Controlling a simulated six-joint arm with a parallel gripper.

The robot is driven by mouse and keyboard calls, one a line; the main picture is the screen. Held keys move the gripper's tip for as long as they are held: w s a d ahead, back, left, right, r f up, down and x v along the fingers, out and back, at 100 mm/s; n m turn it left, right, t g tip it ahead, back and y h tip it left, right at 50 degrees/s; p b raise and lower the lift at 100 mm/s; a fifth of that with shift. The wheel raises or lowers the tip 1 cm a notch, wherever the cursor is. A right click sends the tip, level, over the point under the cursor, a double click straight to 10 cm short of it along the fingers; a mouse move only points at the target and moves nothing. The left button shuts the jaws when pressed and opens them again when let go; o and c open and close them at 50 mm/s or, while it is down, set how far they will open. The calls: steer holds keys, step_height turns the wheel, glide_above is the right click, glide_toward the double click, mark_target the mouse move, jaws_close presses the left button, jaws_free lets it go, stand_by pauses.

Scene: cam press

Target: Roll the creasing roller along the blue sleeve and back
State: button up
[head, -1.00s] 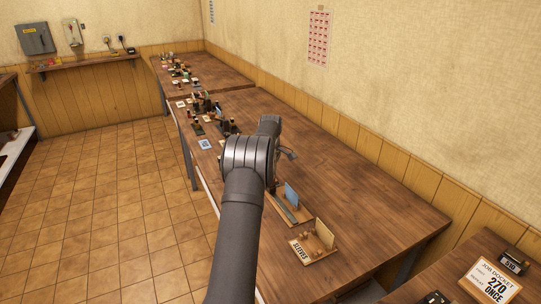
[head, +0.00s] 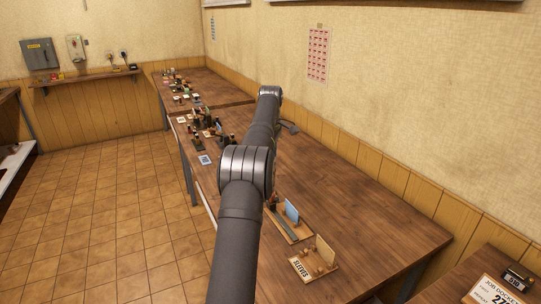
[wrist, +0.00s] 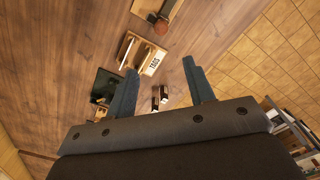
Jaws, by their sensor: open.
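In the head view a blue upright piece (head: 291,212), which looks like the blue sleeve, stands in a wooden holder (head: 300,236) on the bench, just right of my arm. My gripper (wrist: 160,66) is open and empty in the wrist view, its two dark fingers apart above the bench. A wooden tray marked TABS (wrist: 126,50) lies beyond the left fingertip. A reddish-brown rounded piece (wrist: 161,26) sits on a wooden block near the top; I cannot tell whether it is the creasing roller. My arm hides part of the bench in the head view.
A wooden holder marked SLEEVES (head: 303,267) stands at the near end of the bench (head: 370,215). Many small items (head: 207,122) crowd the bench's far left part. The right side of the bench is clear. A wall runs along it.

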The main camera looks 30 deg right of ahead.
steer(key=s+a+f+n+t+h, duration=0.25)
steer(key=a+f+n+h, duration=0.35)
steer(key=a+n+h, duration=0.45)
steer(key=shift+g+y, duration=0.45)
steer(key=shift+y, duration=0.4)
steer(key=x, duration=1.6)
steer(key=shift+a+f, duration=0.15)
steer(key=shift+f, duration=0.05)
jaws_close()
